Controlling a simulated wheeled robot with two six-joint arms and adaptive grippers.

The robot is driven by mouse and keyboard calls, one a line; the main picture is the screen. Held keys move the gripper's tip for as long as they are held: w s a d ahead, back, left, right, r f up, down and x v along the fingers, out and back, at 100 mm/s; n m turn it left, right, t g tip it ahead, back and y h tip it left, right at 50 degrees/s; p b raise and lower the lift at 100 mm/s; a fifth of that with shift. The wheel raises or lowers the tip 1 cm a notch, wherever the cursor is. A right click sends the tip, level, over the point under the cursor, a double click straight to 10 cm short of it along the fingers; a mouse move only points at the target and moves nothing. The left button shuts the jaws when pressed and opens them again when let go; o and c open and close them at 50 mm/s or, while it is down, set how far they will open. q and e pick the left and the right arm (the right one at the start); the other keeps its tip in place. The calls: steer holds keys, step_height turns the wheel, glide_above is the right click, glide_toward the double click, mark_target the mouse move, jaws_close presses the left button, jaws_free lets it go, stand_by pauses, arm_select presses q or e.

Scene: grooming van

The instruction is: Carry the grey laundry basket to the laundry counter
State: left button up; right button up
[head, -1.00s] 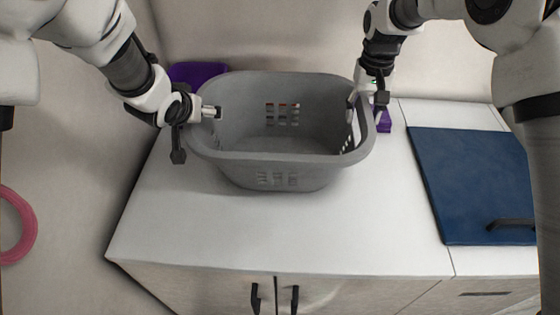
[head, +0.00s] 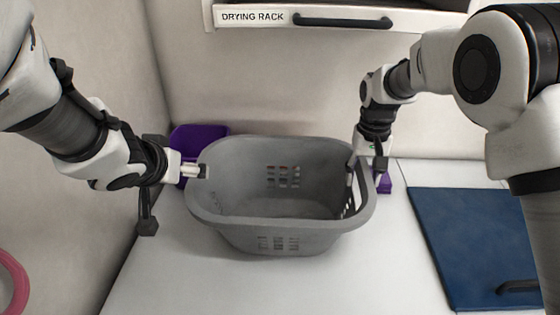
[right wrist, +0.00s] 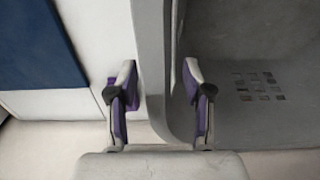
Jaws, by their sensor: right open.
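The grey laundry basket (head: 280,235) stands upright and looks empty on a white counter (head: 165,270). My right gripper (head: 366,168) is open at its right rim. In the right wrist view, the open fingers of this gripper (right wrist: 160,100) straddle the basket's wall (right wrist: 152,60), one outside and one inside, with gaps showing. My left gripper (head: 200,171) reaches the basket's left rim from the left. Its fingertips overlap the rim, and I cannot tell whether they are closed on it.
A purple bin (head: 193,145) stands behind the basket's left end. A drawer labelled "DRYING RACK" (head: 345,20) is on the back wall above. A pink ring (head: 12,285) is at lower left. Bare counter lies in front.

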steer(key=o, duration=0.8)
steer(key=shift+r, duration=0.15)
